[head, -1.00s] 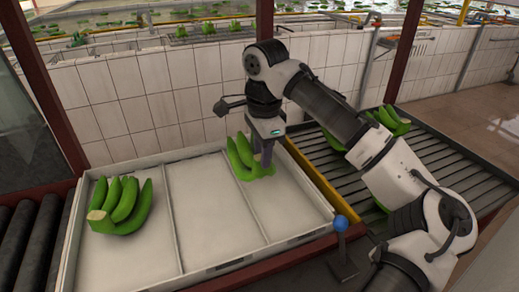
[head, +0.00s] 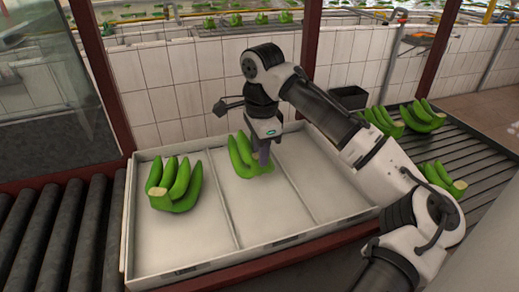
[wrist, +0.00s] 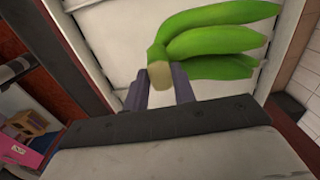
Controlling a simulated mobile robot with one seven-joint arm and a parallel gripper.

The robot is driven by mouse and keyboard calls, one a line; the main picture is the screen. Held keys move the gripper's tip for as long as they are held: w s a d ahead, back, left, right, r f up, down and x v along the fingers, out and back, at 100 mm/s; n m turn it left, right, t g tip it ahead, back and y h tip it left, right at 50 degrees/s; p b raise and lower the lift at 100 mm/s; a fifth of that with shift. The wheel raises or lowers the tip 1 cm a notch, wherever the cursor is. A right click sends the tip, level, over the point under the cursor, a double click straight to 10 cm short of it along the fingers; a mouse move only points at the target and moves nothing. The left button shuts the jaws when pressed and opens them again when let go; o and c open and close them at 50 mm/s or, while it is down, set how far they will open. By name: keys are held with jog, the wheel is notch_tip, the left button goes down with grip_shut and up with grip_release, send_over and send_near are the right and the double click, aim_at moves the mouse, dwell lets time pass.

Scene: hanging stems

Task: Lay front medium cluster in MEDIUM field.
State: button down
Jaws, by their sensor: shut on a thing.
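My gripper (head: 264,157) is shut on a green banana cluster (head: 244,156) by its stem end. The cluster is at the back of the middle compartment of a white tray (head: 283,238). I cannot tell whether it touches the tray floor. In the wrist view, the fingers (wrist: 160,90) pinch the pale cut crown of the cluster (wrist: 215,42), and its bananas point right. No compartment label is readable, so I cannot tell which one is marked MEDIUM.
Another banana cluster (head: 176,184) lies in the left compartment. The right compartment looks empty. Several clusters lie on the right roller conveyor, one nearby (head: 443,178). Black rollers (head: 60,235) run left of the tray. A dark box (head: 348,98) stands behind.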

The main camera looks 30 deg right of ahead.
jog(key=shift+f+b, duration=0.95)
jog(key=shift+f, duration=1.4)
jog(key=c, duration=1.1)
grip_release()
jog(key=shift+o, duration=0.2)
jog(key=shift+f, duration=0.1)
notch_tip(320, 180, up, 14)
jog(key=shift+s, duration=0.25)
jog(key=shift+s, duration=0.1)
